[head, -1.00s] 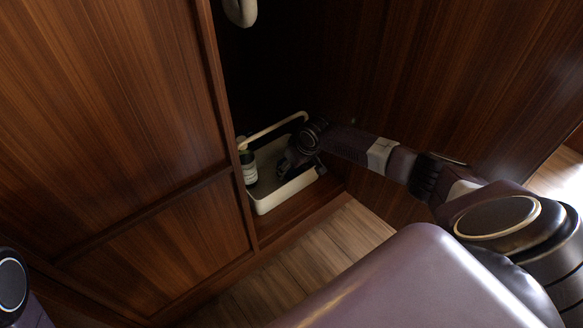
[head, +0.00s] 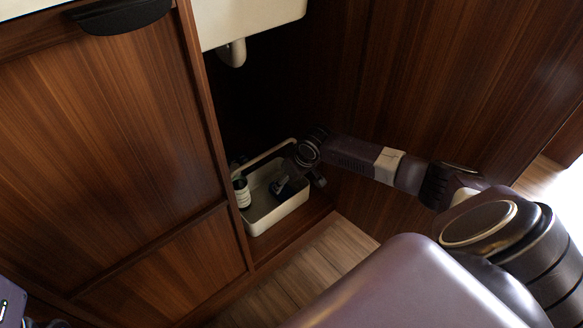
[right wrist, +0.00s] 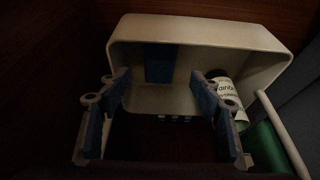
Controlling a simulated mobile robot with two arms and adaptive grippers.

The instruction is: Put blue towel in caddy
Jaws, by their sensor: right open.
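The caddy (head: 277,221) is a white open tray with a raised handle, on the cabinet floor under the sink. It also shows in the right wrist view (right wrist: 210,31). A flat blue piece, apparently the blue towel (right wrist: 160,62), is inside the caddy against its inner surface, between and beyond my fingertips in that picture. I cannot make it out clearly in the head view. My right gripper (head: 298,184) is at the caddy, its fingers partly dark against it. In the right wrist view my right gripper (right wrist: 160,82) is open, with nothing between its blue-padded fingers.
A labelled bottle (right wrist: 228,92) stands at the caddy's left end in the head view (head: 242,191). A green item (right wrist: 264,146) is beside it. The sink drain pipe (head: 233,53) hangs above. Wooden cabinet walls (head: 420,80) closely flank the space.

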